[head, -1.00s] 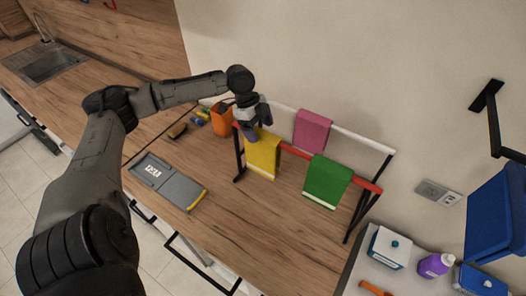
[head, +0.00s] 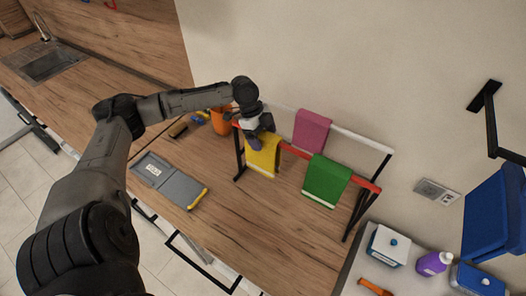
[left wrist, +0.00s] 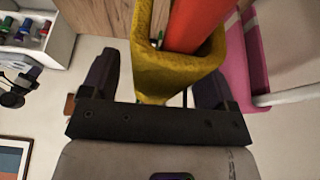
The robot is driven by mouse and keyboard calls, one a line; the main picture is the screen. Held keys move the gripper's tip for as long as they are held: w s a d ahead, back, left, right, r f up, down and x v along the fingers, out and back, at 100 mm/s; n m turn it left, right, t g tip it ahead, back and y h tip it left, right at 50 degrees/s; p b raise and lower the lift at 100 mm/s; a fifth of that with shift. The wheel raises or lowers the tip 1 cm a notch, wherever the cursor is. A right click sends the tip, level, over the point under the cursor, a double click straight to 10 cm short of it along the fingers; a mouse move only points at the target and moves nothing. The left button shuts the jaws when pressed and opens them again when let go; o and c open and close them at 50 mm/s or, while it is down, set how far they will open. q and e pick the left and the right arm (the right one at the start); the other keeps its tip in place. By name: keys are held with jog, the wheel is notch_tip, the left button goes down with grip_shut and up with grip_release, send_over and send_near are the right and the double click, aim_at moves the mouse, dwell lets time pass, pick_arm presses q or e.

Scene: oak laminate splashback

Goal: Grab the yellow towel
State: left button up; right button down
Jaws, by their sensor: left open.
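The yellow towel (head: 263,160) hangs over the left part of the red front rail (head: 298,151) of a towel rack. My left gripper (head: 259,139) is at the top of the towel in the head view. In the left wrist view the yellow towel (left wrist: 172,75) wraps the red rail (left wrist: 197,22) and lies between the two dark fingers of my left gripper (left wrist: 157,77). The fingers are apart, one on each side of the towel, and a gap shows on the left side. My right gripper is in neither view.
A green towel (head: 326,181) hangs on the same rail to the right. A pink towel (head: 311,131) hangs on the white back rail (head: 354,138). An orange container (head: 221,122) stands left of the rack, and a grey case (head: 170,182) lies on the counter.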

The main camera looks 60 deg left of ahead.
pick_arm(q)
jog(key=shift+f+p, duration=0.2)
jog(key=shift+p, duration=0.1)
dwell(0.4)
jog(key=shift+c, duration=0.4)
jog(key=c, duration=1.2)
jog(key=shift+c, duration=0.2)
